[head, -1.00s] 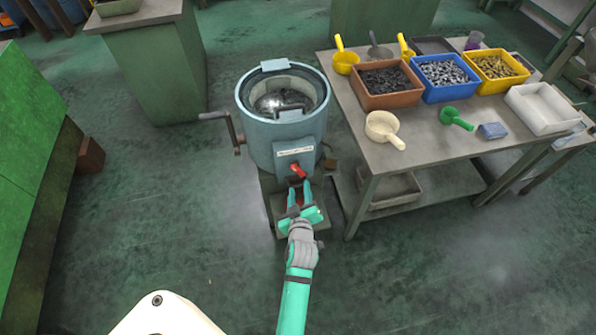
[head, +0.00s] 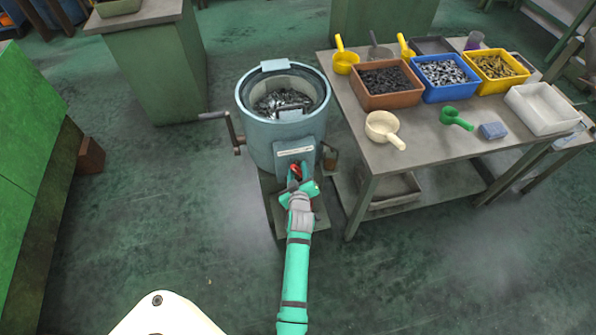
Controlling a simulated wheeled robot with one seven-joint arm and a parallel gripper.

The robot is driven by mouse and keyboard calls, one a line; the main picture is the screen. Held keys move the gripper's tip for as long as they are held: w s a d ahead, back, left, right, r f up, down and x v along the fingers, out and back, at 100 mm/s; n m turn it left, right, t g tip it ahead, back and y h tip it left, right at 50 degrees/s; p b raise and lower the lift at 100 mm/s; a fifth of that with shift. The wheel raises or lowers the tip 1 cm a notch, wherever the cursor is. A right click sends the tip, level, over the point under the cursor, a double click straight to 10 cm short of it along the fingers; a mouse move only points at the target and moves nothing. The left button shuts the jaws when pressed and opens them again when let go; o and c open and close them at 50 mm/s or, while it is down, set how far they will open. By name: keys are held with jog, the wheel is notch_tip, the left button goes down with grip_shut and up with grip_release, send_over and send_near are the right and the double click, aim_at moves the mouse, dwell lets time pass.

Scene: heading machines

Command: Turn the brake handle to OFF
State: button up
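The brake handle (head: 296,170) is a small red lever on the front box of a round blue-grey machine (head: 262,150), below a white label (head: 294,151) too small to read. The gripper body hides the lower part of the handle. I cannot tell whether the fingers press on it or stand apart from it. The machine's open drum holds grey metal parts (head: 283,101).
A grey table (head: 430,150) stands close on the right, with a brown bin (head: 386,100), a blue bin, a yellow bin, scoops and a white tray. A crank (head: 234,133) sticks out at the machine's left. A green cabinet is at far left. The floor in front is clear.

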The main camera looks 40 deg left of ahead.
grip_shut()
dwell(0.3)
jog(key=shift+w+d+r+m+g+y, duration=0.1)
jog(key=shift+m+g+y, duration=0.2)
jog(key=shift+m+g, duration=0.6)
jog(key=m+y, duration=0.1)
jog(key=m, duration=0.1)
jog(key=shift+m+g, duration=0.4)
jog(key=m+g+y, duration=0.2)
jog(key=m, duration=0.2)
